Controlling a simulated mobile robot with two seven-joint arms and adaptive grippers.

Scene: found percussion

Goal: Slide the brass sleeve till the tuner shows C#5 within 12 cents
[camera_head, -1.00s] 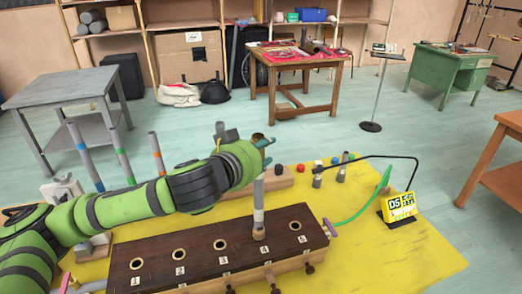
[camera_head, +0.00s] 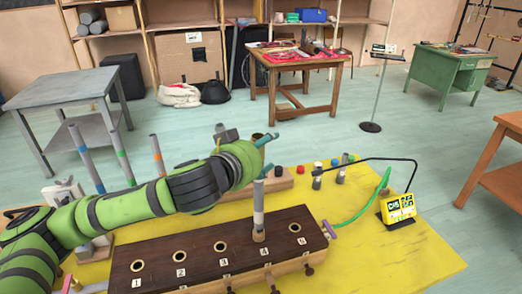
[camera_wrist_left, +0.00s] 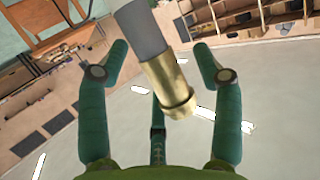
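A grey tube (camera_head: 258,215) stands upright in hole 4 of the dark wooden block (camera_head: 200,245). Its brass sleeve (camera_head: 257,137) shows at the top, partly hidden by my left gripper (camera_head: 268,155). In the left wrist view the brass sleeve (camera_wrist_left: 172,88) is on the tube, between the two green fingers (camera_wrist_left: 160,65). The fingers stand apart with a visible gap on each side of it, so the gripper is open around the tube top. The yellow tuner (camera_head: 398,208) stands at the right; its small display seems to start with C, the rest is hard to read. My right gripper is out of view.
Several banded tubes (camera_head: 118,150) stand at the left behind my arm. A wooden block (camera_head: 275,181) with small coloured pieces lies behind the holed block. A black boom (camera_head: 385,158) and green hose (camera_head: 383,182) are near the tuner. The yellow mat (camera_head: 420,255) is clear at the right.

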